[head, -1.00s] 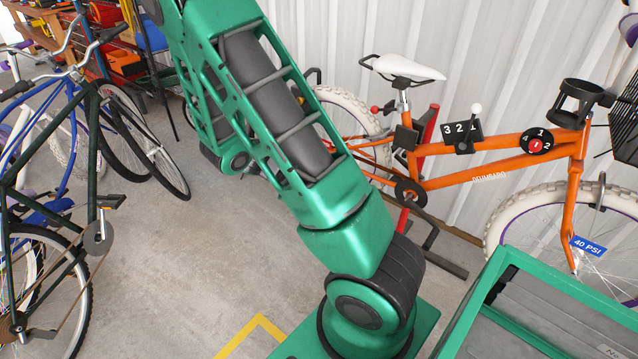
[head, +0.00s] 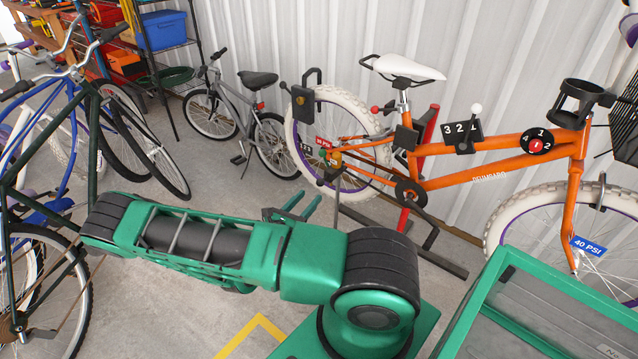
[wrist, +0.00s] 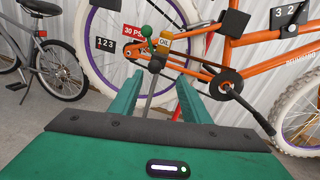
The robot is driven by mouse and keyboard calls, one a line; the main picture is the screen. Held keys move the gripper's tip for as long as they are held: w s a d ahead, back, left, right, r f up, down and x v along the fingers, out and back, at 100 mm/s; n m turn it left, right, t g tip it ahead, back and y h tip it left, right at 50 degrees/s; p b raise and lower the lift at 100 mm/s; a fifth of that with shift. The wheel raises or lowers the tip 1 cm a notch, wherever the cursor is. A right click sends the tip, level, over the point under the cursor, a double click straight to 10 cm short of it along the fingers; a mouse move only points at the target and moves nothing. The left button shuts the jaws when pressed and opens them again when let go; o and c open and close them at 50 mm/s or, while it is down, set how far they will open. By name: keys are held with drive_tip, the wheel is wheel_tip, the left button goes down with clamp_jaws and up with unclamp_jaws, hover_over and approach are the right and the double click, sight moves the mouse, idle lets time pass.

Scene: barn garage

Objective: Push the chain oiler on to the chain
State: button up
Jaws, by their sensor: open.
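The orange bike (head: 490,180) stands against the wall. In the wrist view its chain (wrist: 200,74) runs from the rear wheel hub to the crank (wrist: 227,84). A yellow tag reading OIL (wrist: 166,43) sits just above the chain's rear end, beside a lever with a green knob (wrist: 147,31); these look like the chain oiler. They show small near the rear hub in the head view (head: 331,158). I cannot tell whether the oiler touches the chain. My gripper (wrist: 160,78) is open and empty, its fingers pointing toward that spot; it also shows in the head view (head: 302,201).
A grey bike (head: 240,125) stands behind, left of the orange bike. More bikes (head: 60,200) crowd the left side. A red stand (head: 408,190) with dark feet supports the orange bike. Bare concrete floor lies between my arm and the bikes.

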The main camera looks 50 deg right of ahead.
sight(318, 185)
drive_tip(key=shift+n+t, duration=0.6)
drive_tip(key=shift+n, duration=0.1)
drive_tip(key=x, duration=0.7)
drive_tip(key=f+x, duration=0.1)
drive_tip(key=x, duration=0.2)
drive_tip(key=shift+w+d, duration=0.3)
drive_tip(key=shift+w, duration=0.1)
clamp_jaws()
